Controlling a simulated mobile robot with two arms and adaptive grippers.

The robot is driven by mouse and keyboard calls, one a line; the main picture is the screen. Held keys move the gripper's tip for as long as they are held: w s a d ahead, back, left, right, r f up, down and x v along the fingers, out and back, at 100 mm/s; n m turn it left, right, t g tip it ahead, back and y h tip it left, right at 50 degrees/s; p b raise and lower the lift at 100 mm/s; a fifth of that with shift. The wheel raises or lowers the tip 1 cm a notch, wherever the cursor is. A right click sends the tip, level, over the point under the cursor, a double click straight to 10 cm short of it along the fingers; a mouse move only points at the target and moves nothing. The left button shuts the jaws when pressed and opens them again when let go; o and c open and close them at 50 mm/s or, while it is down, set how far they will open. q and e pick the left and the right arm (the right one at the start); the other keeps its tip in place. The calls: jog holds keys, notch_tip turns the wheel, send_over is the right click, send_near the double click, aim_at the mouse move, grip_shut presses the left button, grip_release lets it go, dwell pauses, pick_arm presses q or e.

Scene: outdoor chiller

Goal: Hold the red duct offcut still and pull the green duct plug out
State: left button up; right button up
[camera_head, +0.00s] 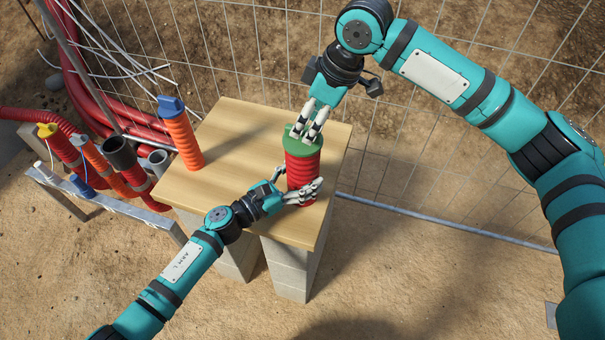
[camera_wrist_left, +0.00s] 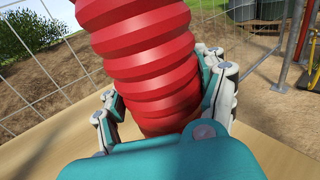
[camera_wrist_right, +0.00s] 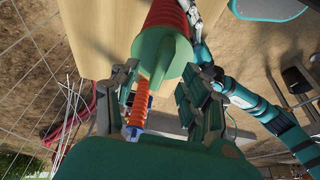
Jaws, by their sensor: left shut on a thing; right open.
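The red duct offcut (camera_head: 302,168) stands upright near the right edge of the wooden table top. The green duct plug (camera_head: 296,145) sits in its upper end; it also shows in the right wrist view (camera_wrist_right: 165,55). My left gripper (camera_head: 297,190) is shut around the lower part of the red offcut, with a finger on each side of the ribbed wall (camera_wrist_left: 150,65). My right gripper (camera_head: 309,132) is open above the plug. In the right wrist view its fingers lie either side of the plug's raised grip; contact cannot be told.
Several duct ends stand in a metal frame (camera_head: 100,192) to the left. A wire fence (camera_head: 235,50) runs behind the table. The table top (camera_head: 240,140) between is clear.

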jog(key=shift+x, duration=1.35)
jog(key=shift+c, duration=0.4)
jog(key=shift+d+f, duration=0.1)
grip_shut()
